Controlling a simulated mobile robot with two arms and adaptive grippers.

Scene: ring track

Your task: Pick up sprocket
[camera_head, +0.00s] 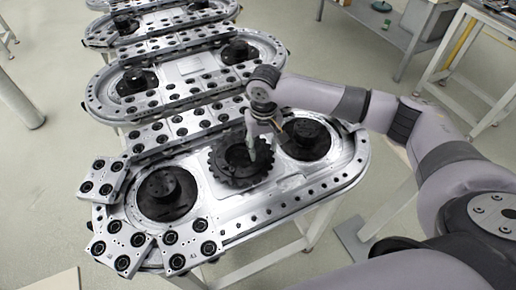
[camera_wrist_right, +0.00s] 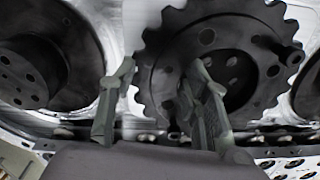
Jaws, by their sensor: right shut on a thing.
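The sprocket (camera_head: 222,172) is a dark toothed ring. It lies flat on the nearest metal ring track, between two round black hubs. In the right wrist view the sprocket (camera_wrist_right: 168,50) fills the upper middle, with its teeth and bolt holes showing. My right gripper (camera_head: 263,148) reaches down over the sprocket's right side. In the wrist view its two fingers (camera_wrist_right: 157,78) stand on either side of the sprocket's rim, one outside and one over the inner part, shut on it. I cannot tell any gap between sprocket and track. My left gripper is not in view.
The nearest track (camera_head: 330,185) carries a left hub (camera_head: 166,194) and a right hub (camera_head: 306,139) close beside the sprocket. Square carriages with black rollers (camera_head: 192,243) sit at its left end. More ring tracks (camera_head: 190,68) stand behind. A grey workbench (camera_head: 385,30) is at the upper right.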

